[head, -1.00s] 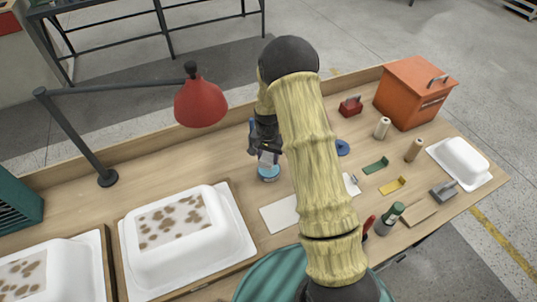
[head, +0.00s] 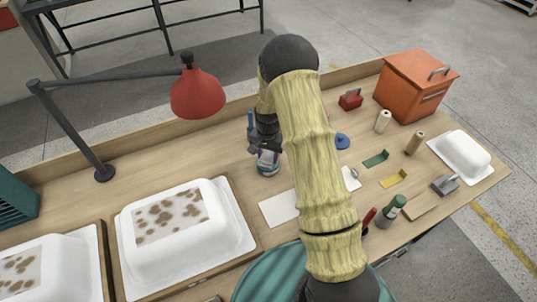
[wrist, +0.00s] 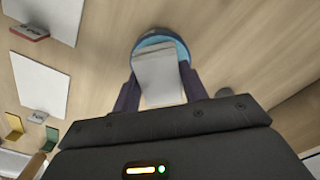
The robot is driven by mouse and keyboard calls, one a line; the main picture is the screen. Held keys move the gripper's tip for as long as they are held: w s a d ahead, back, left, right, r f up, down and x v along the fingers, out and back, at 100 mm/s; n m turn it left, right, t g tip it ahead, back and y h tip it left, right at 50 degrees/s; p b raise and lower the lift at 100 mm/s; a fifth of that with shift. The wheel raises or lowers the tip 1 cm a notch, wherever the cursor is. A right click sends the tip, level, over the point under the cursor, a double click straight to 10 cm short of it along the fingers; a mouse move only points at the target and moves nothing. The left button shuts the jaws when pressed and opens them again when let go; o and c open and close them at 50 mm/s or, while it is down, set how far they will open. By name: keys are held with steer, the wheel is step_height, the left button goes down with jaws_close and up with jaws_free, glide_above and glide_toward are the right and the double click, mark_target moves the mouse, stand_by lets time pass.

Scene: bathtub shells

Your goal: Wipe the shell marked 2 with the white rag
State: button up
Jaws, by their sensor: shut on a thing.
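My gripper (head: 267,155) is shut on a pale folded pad that looks like the white rag (wrist: 158,78). It is over the bench, at a round blue tin (head: 267,171). In the wrist view the rag lies across the blue tin (wrist: 160,40) and hides part of it; whether they touch is unclear. A white shell (head: 228,226) with a brown-spotted patch (head: 170,215) stands left of my gripper. A second spotted white shell (head: 68,265) is at the lower left, cut off by the frame. No number is readable on either.
A red lamp (head: 198,93) hangs above the bench behind the shells. A white sheet (head: 278,208) lies in front of the tin. A small white shell (head: 462,152), an orange box (head: 412,92), bottles and small tools stand at the right. My arm hides the bench's middle.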

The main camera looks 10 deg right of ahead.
mark_target(268, 154)
steer(key=shift+f+b, duration=0.3)
steer(key=shift+f, duration=0.3)
stand_by(1.6)
steer(key=shift+r, duration=0.1)
steer(key=shift+r+p, duration=2.45)
steer(key=shift+r, duration=1.05)
steer(key=shift+f, duration=0.1)
